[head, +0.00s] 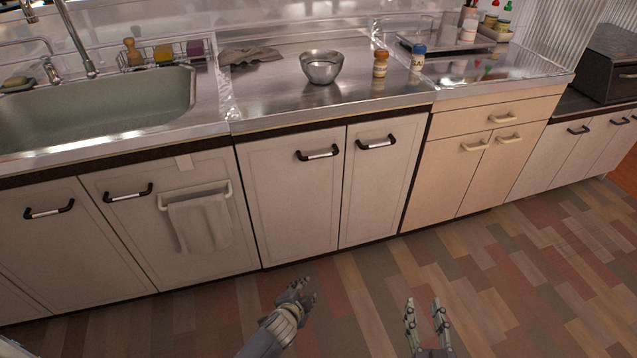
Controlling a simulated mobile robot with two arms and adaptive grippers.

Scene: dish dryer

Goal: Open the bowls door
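Several white cabinet doors run below the counter, all closed. None carries a label that tells which is the bowls door. The middle pair is a left door (289,195) with a black-and-white handle (318,154) and a right door (380,180) with a like handle (376,142). My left gripper (309,289) is low in front of the middle pair, apart from the doors, seen obliquely; its fingers look parted and empty. My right gripper (425,306) is further right over the floor, its two fingers spread and empty, touching nothing.
A metal bowl (321,70) and bottles (380,64) stand on the steel counter. A towel (200,222) hangs on the door (130,205) below the sink (100,110). A beige cabinet (490,150) stands at right. The wood floor (520,270) is clear.

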